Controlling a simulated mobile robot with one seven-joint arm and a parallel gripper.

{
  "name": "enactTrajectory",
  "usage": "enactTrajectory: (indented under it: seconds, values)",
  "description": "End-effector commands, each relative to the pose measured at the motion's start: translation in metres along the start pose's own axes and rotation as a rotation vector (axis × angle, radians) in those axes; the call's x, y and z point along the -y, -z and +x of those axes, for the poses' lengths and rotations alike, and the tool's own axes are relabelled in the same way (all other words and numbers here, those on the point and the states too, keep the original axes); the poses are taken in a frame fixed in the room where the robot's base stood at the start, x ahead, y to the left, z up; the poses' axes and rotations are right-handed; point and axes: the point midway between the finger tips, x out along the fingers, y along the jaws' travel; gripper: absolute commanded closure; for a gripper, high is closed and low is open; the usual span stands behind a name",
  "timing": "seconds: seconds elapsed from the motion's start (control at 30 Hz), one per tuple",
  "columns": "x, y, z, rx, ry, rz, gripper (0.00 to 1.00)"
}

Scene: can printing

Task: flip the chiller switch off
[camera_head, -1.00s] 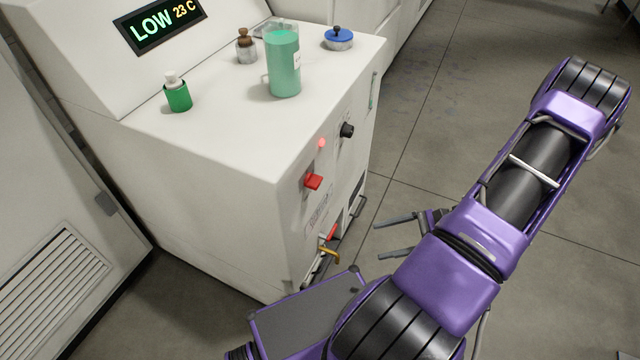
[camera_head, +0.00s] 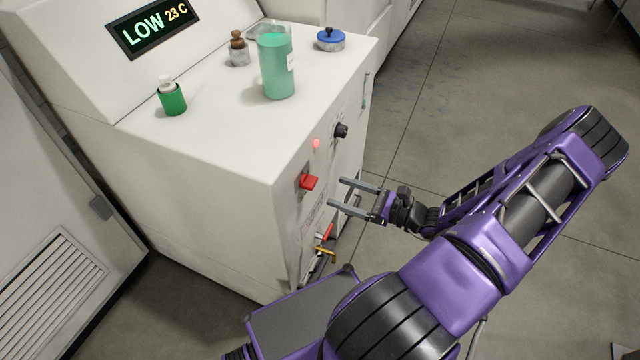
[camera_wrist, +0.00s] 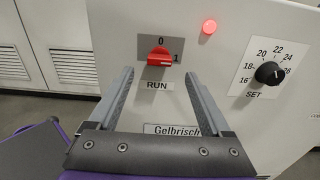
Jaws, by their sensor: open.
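The white chiller (camera_head: 215,150) stands at left centre, with its display (camera_head: 155,27) reading LOW 23 C. Its red switch (camera_head: 308,182) is on the right-hand face. In the wrist view the red switch (camera_wrist: 160,57) sits on a grey plate marked 0 at the top and 1 at the right, above the word RUN. The knob lies roughly sideways, with its right end by the 1. My gripper (camera_head: 337,192) is open and empty, a little right of the switch and facing the panel. In the wrist view its fingers (camera_wrist: 160,82) stand either side of the switch, apart from it.
A lit red lamp (camera_wrist: 209,26) and a black SET dial (camera_wrist: 269,72) are right of the switch. Red and yellow valve handles (camera_head: 325,243) are low on the panel. A green beaker (camera_head: 276,68), a green bottle (camera_head: 172,98) and a blue-lidded jar (camera_head: 331,39) stand on top.

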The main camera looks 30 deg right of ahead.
Motion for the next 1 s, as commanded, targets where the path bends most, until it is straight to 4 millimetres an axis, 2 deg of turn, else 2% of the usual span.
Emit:
enactTrajectory:
  seconds: [0.1,0.3,0.5,0.73,0.77,1.0]
  values:
    - [-0.001,0.0,0.025,0.002,-0.003,0.0,0.18]
    - [0.0,0.0,0.054,0.0,-0.001,-0.001,0.18]
    - [0.0,0.0,0.065,-0.001,0.0,-0.002,0.18]
    - [0.0,0.0,0.066,-0.002,0.0,-0.002,0.18]
    - [0.0,0.0,0.066,-0.002,0.0,-0.002,0.19]
    - [0.0,0.0,0.065,-0.002,0.0,-0.002,0.62]
